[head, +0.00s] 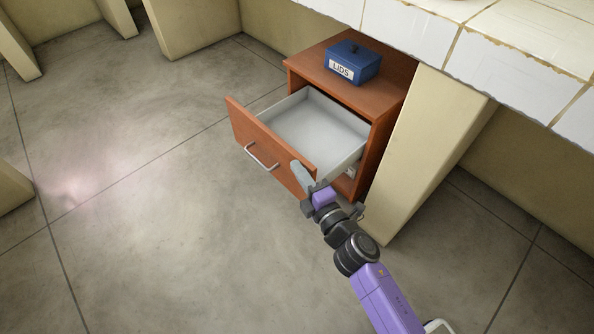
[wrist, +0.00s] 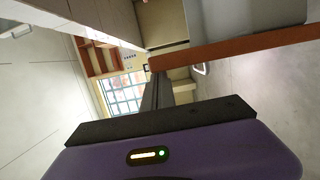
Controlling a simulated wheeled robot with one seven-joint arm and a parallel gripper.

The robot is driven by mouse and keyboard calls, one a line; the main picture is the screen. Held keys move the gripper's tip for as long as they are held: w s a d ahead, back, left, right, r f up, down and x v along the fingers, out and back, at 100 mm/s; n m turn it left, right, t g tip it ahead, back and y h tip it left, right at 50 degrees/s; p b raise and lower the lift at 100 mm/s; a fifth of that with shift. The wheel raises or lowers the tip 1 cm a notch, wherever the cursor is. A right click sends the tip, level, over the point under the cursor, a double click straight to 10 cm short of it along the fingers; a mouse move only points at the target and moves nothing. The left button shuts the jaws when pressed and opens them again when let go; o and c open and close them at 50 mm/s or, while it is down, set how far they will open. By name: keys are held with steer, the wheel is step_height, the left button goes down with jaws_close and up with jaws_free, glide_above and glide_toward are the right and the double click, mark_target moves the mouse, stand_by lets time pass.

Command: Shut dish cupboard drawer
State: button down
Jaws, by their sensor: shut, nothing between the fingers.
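The dish cupboard (head: 384,140) is a low reddish-brown cabinet. Its drawer (head: 262,141) is pulled well out, with a brown front, a silver bar handle (head: 261,157) and an empty pale grey inside. My gripper (head: 298,170) is shut and empty at the right end of the drawer front, overlapping it in the head view; I cannot tell whether it touches. In the wrist view, my shut fingers (wrist: 153,82) point past the end of the brown drawer front (wrist: 235,46). The handle also shows there (wrist: 200,69).
A blue box labelled LIDS (head: 352,62) sits on top of the cupboard. A white tiled counter (head: 500,50) runs above on the right, with a cream support panel (head: 425,140) beside the cupboard. The grey floor in front and left of the drawer is clear.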

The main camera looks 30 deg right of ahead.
steer(key=shift+w+d+r+p, duration=0.1)
steer(key=shift+d+r+p, duration=0.05)
steer(key=shift+d+p, duration=0.25)
steer(key=w+d+p, duration=0.4)
steer(key=d+p, duration=0.1)
steer(key=d, duration=1)
steer(key=shift+d+f+p, duration=0.2)
steer(key=shift+d+p, duration=0.05)
steer(key=shift+p, duration=0.15)
